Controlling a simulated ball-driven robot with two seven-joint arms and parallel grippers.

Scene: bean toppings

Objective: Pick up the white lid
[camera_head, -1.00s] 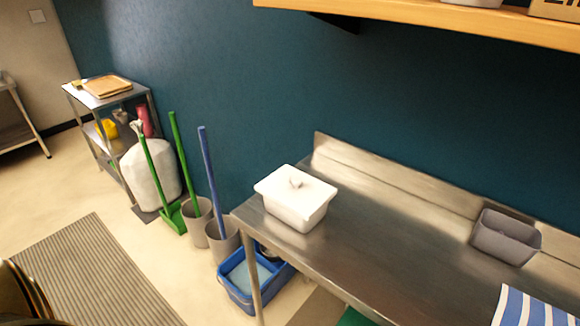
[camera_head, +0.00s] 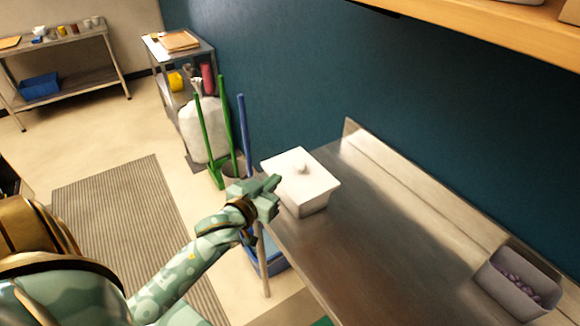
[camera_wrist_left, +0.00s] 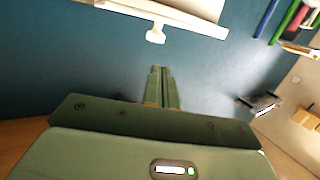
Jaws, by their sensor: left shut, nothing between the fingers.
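My left gripper (camera_head: 274,183) is shut and empty, just left of the lid in the head view. In the left wrist view the lid (camera_wrist_left: 205,22) shows upside down at the top edge, its knob pointing down towards the shut fingers (camera_wrist_left: 162,70). A gap shows between the fingertips and the knob. Part of the lid is cut off by that view's edge. My right gripper is out of view.
A grey container (camera_head: 500,290) with purple beans stands at the right of the steel table (camera_head: 385,250), whose middle is clear. A wooden shelf (camera_head: 480,28) hangs above.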

